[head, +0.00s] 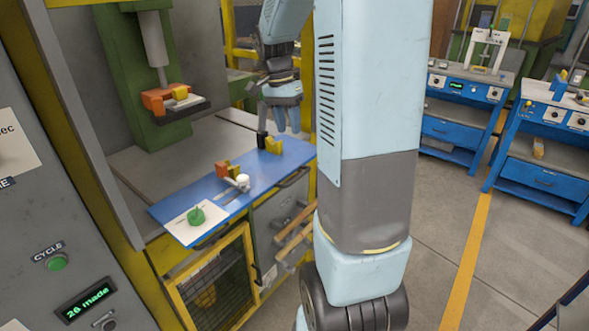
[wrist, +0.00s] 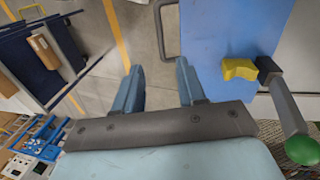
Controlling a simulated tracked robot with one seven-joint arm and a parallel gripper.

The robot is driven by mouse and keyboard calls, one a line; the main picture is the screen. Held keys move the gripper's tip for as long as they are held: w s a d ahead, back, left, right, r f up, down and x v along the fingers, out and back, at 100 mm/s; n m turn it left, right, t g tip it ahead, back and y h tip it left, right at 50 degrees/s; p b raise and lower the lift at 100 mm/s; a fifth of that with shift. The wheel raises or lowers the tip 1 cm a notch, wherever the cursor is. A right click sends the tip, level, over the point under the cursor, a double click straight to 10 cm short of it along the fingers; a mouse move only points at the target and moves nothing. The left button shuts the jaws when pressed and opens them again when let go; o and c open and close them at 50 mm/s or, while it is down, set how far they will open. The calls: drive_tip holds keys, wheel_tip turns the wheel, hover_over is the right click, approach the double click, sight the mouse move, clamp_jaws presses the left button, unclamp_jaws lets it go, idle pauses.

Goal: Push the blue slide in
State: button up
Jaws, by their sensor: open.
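The blue slide (head: 270,172) is a flat blue plate in front of the press. My gripper (head: 281,118) is over the slide's far right end in the head view. The wrist view shows my gripper's two fingers (wrist: 158,80) apart and empty, left of the slide and below the handle. I cannot tell the gap between fingers and slide.
The green press (head: 155,75) stands behind the slide, with an orange and yellow block under its ram. A yellow mesh guard (head: 215,283) is below. My arm blocks the middle of the head view. Blue workstations (head: 455,115) stand right, past open floor.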

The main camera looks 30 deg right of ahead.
approach(297, 169)
drive_tip(key=s+f, duration=0.2)
drive_tip(key=s+a+f, duration=0.1)
drive_tip(key=s+f, duration=0.3)
drive_tip(key=shift+s+a+f, duration=0.1)
drive_tip(key=shift+s+a, duration=0.05)
drive_tip(key=shift+a, duration=0.25)
clamp_jaws()
idle(0.5)
